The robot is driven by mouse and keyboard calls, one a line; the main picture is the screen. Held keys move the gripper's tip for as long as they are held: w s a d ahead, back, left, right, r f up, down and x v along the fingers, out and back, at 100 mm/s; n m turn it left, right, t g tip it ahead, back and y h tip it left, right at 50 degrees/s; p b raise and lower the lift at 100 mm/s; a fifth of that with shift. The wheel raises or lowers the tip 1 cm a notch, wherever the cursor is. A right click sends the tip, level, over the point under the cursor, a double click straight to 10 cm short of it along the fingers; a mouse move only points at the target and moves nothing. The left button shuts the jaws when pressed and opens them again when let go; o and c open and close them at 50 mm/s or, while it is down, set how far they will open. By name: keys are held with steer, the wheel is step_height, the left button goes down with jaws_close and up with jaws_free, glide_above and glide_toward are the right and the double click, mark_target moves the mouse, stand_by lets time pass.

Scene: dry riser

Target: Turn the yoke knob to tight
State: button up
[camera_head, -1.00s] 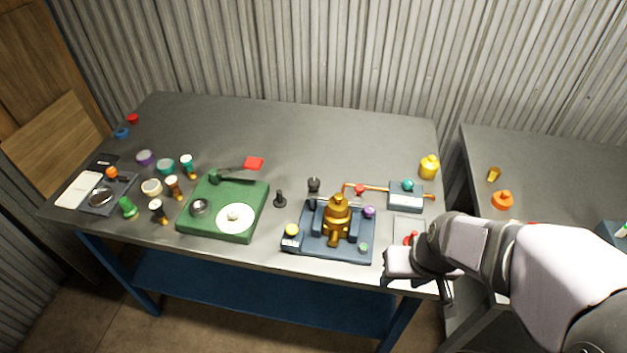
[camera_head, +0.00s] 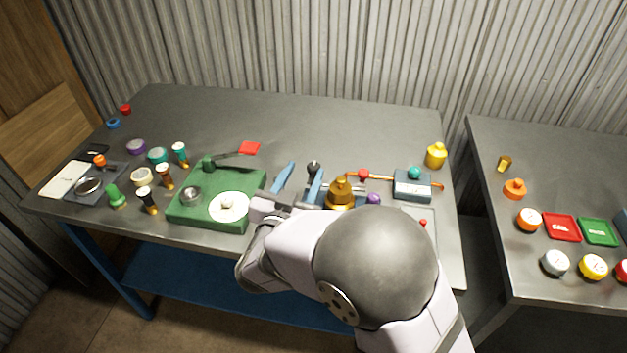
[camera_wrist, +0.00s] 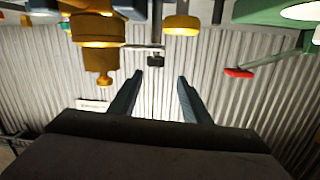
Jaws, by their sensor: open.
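A brass valve body (camera_head: 340,193) stands on a blue base, mostly hidden behind my arm. A black knob (camera_head: 313,168) on a dark post is just left of it at the back; I take it for the yoke knob, though no label is readable. My gripper (camera_head: 306,167) is open and empty, its blue fingers pointing toward the back of the table beside that knob. In the wrist view, a small black knob (camera_wrist: 155,60) shows beyond the gap between the fingertips (camera_wrist: 160,76), apart from them. The brass body (camera_wrist: 100,35) is at upper left there.
The green device (camera_head: 215,200) with a red-tipped lever (camera_head: 249,148) stands left of my gripper. A yellow knob (camera_wrist: 181,24) shows in the wrist view. A copper pipe, grey box (camera_head: 412,188) and purple knob (camera_head: 373,198) are to the right. The table's back is clear.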

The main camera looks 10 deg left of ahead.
mark_target(311, 171)
steer(key=shift+s+f+t+h+b, duration=0.15)
steer(key=shift+s+f+h+b, duration=0.15)
steer(key=shift+f, duration=0.3)
steer(key=shift+s+f+t+h+b, duration=0.15)
steer(key=shift+s+f+h+b, duration=0.15)
steer(key=shift+f, duration=0.25)
steer(key=shift+s, duration=0.15)
steer(key=shift+w+d+r, duration=0.15)
steer(key=shift+w+d, duration=0.05)
steer(key=shift+w, duration=0.35)
steer(key=shift+w+d+p, duration=0.25)
steer(key=shift+w+p, duration=0.1)
steer(key=shift+w, duration=1.2)
steer(key=shift+w+d+p, duration=0.2)
steer(key=shift+w+p, duration=0.1)
steer(key=shift+w, duration=1.25)
steer(key=shift+c, duration=0.5)
steer(key=shift+h, duration=0.4)
steer(key=c, duration=0.9)
